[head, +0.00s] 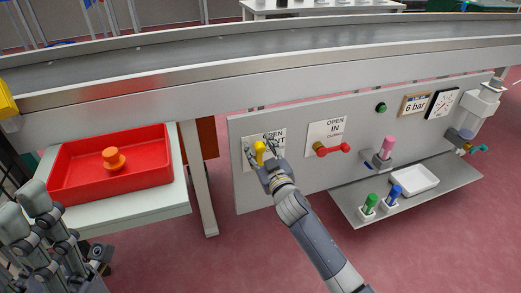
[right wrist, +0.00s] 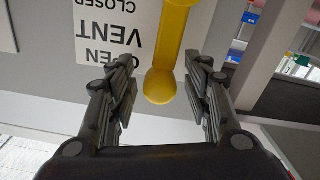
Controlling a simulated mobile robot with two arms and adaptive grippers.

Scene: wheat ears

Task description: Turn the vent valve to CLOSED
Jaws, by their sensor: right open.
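The vent valve's yellow handle (head: 259,150) is on the grey panel, over the white OPEN / VENT / CLOSED label (right wrist: 108,32). In the right wrist view, where the label is upside down, the handle (right wrist: 172,55) stands roughly upright beside the words, its rounded free end near OPEN. My right gripper (head: 263,152) is at the handle. Its fingers are open, one on each side of the handle's free end, with visible gaps. My left arm is folded at the lower left; its gripper (head: 100,258) is too unclear to judge.
To the right on the panel are a red IN valve handle (head: 333,150), a green button (head: 381,107) and a gauge (head: 443,102). A shelf (head: 440,188) below holds coloured plugs and a white tray. A conveyor rail (head: 250,80) runs above. A red bin (head: 70,183) stands left.

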